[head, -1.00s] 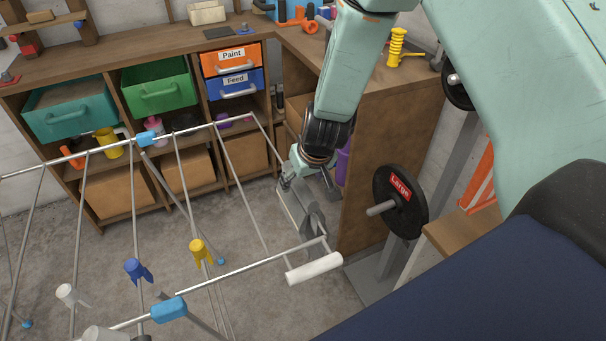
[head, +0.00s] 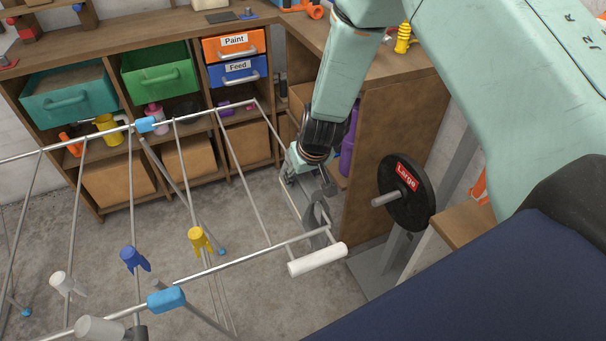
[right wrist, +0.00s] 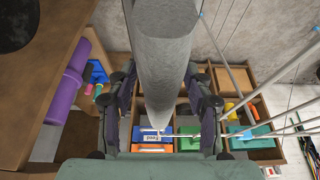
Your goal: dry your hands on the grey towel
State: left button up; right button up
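My right gripper (head: 311,195) points down beside the right end of the metal drying rack (head: 262,249). The right wrist view shows its two dark fingers (right wrist: 163,82) standing apart, one on each side of a grey tapering shape (right wrist: 163,50). That shape looks like the grey towel, close to the camera. I cannot tell whether the fingers touch it. In the head view I cannot make out the towel clearly against the gripper. My left gripper is not in view.
Pegs hang on the rack, among them a blue one (head: 133,258) and a yellow one (head: 199,240). A white roller (head: 317,260) is at its right end. A weight plate (head: 405,190) stands right of the gripper. Shelves with an orange drawer (head: 225,46) stand behind.

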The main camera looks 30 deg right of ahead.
jog(key=shift+s+a+r, duration=0.1)
jog(key=shift+s+r, duration=0.2)
jog(key=shift+s, duration=0.05)
jog(key=c, duration=0.3)
jog(key=shift+c, duration=0.9)
jog(key=shift+w+f, duration=0.2)
jog(key=shift+w, duration=0.1)
jog(key=shift+c, duration=1.3)
jog(key=shift+s+r, duration=0.1)
jog(key=shift+s, duration=0.05)
grip_shut()
jog(key=o, duration=1.2)
grip_release()
